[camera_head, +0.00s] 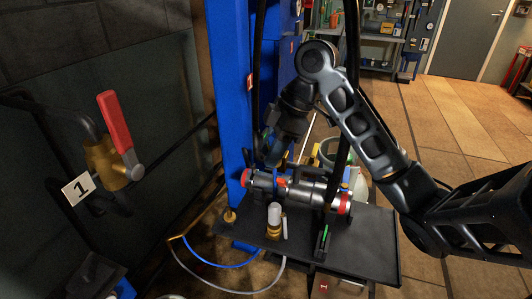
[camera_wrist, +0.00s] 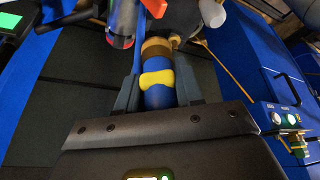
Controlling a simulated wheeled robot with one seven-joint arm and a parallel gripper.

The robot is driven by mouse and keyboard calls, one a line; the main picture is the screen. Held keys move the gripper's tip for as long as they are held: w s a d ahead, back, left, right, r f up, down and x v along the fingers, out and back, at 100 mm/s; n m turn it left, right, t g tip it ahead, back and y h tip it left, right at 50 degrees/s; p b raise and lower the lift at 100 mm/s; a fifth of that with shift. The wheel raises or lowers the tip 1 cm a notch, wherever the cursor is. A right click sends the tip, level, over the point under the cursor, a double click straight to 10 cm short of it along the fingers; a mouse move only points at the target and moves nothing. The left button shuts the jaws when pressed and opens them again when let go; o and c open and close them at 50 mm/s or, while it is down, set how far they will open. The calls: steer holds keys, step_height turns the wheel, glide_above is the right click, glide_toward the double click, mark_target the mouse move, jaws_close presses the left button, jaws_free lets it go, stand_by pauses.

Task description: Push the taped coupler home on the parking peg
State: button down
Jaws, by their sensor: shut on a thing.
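The coupler (camera_wrist: 158,97) is a blue cylinder with a yellow patch of tape and a brown and tan far end. It shows in the wrist view between the two dark fingers of my gripper (camera_wrist: 159,75), which is shut on it. Its far end points at dark and red parts at the top of the picture. I cannot tell whether it touches them. In the head view my gripper (camera_head: 272,148) is behind the metal cylinders, and the coupler is not clearly visible. I cannot pick out the parking peg for certain; it may be hidden by the coupler.
A metal cylinder assembly (camera_head: 310,189) with red ends lies above a dark shelf (camera_head: 365,235). A brass fitting with a white top (camera_head: 274,220) stands in front. A blue post (camera_head: 229,80) rises at the left. A red-handled valve (camera_head: 118,125) is on the left wall.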

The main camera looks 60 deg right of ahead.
mark_target(272, 138)
steer(key=shift+r+p, duration=4.3)
steer(key=shift+r, duration=0.55)
steer(key=shift+f, duration=0.1)
steer(key=w+a+f+m+h, duration=0.1)
steer(key=w+a+f+m, duration=0.2)
steer(key=w+a+f, duration=0.35)
steer(key=w+a+f+m+h, duration=0.1)
steer(key=a+f+m, duration=0.4)
steer(key=a+f, duration=1.2)
step_height(272, 138, down, 4)
steer(key=shift+w+a+f+m+t+h, duration=0.1)
steer(key=shift+w+a+m+t+h, duration=0.2)
steer(key=shift+h, duration=0.4)
steer(key=shift+s, duration=0.1)
